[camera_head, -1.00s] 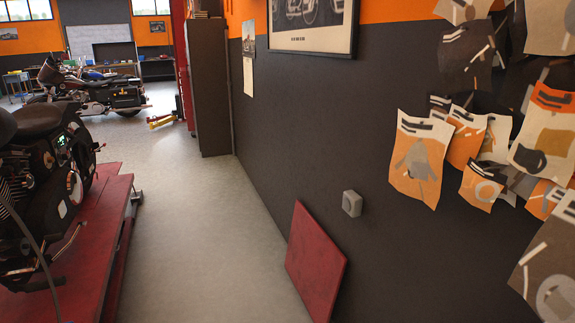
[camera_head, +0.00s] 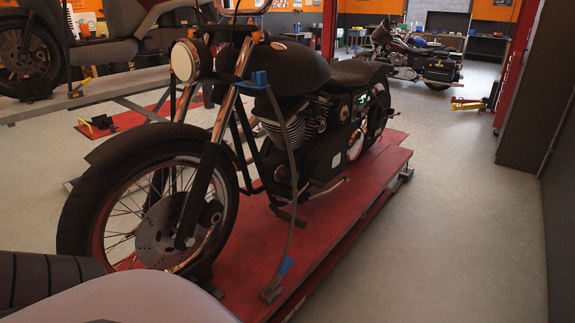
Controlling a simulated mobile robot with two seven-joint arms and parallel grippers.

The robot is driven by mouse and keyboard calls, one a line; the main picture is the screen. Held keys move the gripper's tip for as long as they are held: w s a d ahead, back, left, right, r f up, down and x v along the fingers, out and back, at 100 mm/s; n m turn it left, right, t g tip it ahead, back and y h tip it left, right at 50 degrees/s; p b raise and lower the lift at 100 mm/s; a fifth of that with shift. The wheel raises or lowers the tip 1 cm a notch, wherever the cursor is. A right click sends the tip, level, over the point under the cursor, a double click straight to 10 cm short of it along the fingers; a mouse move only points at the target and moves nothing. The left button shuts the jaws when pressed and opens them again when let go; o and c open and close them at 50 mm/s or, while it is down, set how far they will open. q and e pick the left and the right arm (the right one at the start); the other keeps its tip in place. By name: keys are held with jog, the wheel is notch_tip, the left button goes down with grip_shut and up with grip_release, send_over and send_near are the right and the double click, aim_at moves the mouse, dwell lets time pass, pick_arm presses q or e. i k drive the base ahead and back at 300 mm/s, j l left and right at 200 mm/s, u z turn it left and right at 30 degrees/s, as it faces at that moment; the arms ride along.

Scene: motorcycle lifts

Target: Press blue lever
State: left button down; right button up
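A black motorcycle (camera_head: 330,90) stands on a red lift platform (camera_head: 340,225) in the middle of the head view. A small blue piece (camera_head: 259,79) sits at the top of a thin grey bent rod (camera_head: 293,170) beside the motorcycle's front. A second small blue piece (camera_head: 285,265) is at the rod's lower end, near the platform's front edge. I cannot tell which blue piece is the lever. Neither of my grippers is in view.
Clear grey floor (camera_head: 440,190) runs along the right of the lift to a dark cabinet (camera_head: 535,100). A dark ribbed and pale grey object (camera_head: 120,300) fills the bottom left corner, close to me. Another motorcycle (camera_head: 405,60) stands at the back.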

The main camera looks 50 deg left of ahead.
aim_at(288, 264)
jog(key=i+u, duration=0.25)
jog(key=i, duration=0.3)
jog(key=i+u, duration=0.25)
jog(key=i, duration=0.3)
jog(key=i+u, duration=0.3)
jog(key=i, duration=0.4)
jog(key=i+u, duration=0.3)
jog(key=i, duration=0.4)
jog(key=u, duration=1.7)
